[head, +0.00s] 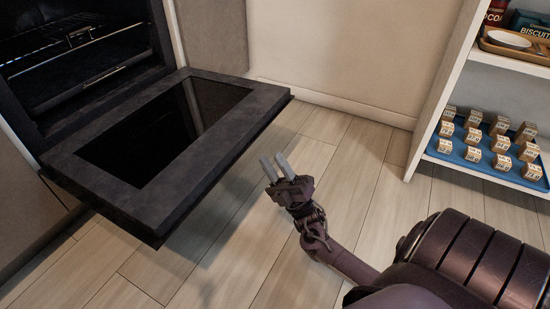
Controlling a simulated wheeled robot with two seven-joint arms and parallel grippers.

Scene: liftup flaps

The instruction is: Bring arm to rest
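My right arm (350,268) comes in from the lower right, bent. Its gripper (273,168) is in free space above the wood floor, just right of the oven door's outer edge and apart from it in the picture. The two pale fingers stand apart with a gap between them, and nothing shows in it. My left arm and gripper are not in the view. The oven door (205,183) is folded down, close to level, with a dark glass pane in its middle.
The oven cavity (80,55) with wire racks is open at upper left. A white shelf unit (437,95) at right holds a blue tray (465,155) of several small boxes, with a wooden tray (490,46) above. The floor (345,175) between door and shelf is clear.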

